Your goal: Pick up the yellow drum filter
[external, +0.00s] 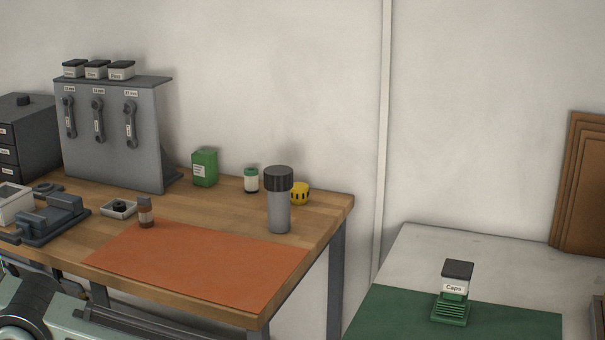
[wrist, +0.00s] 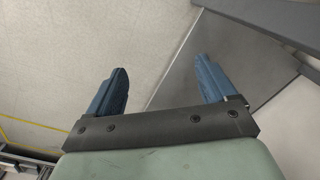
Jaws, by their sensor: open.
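The yellow drum filter (external: 300,193) is a short yellow cylinder with dark slots. It stands on the wooden workbench near its back right corner, partly hidden behind a tall grey canister with a dark ribbed cap (external: 279,200). My gripper (wrist: 166,88) shows in the wrist view with its two blue fingers apart and nothing between them. It points at bare wall and floor, and the filter is not in that view. In the external view only part of my arm shows at the lower left; the gripper is out of frame.
A green-capped white jar (external: 251,180) and a green box (external: 204,168) stand left of the filter. An orange mat (external: 195,262) covers the bench front, with a small brown bottle (external: 145,212) at its edge. A tool rack (external: 115,135) stands at back left.

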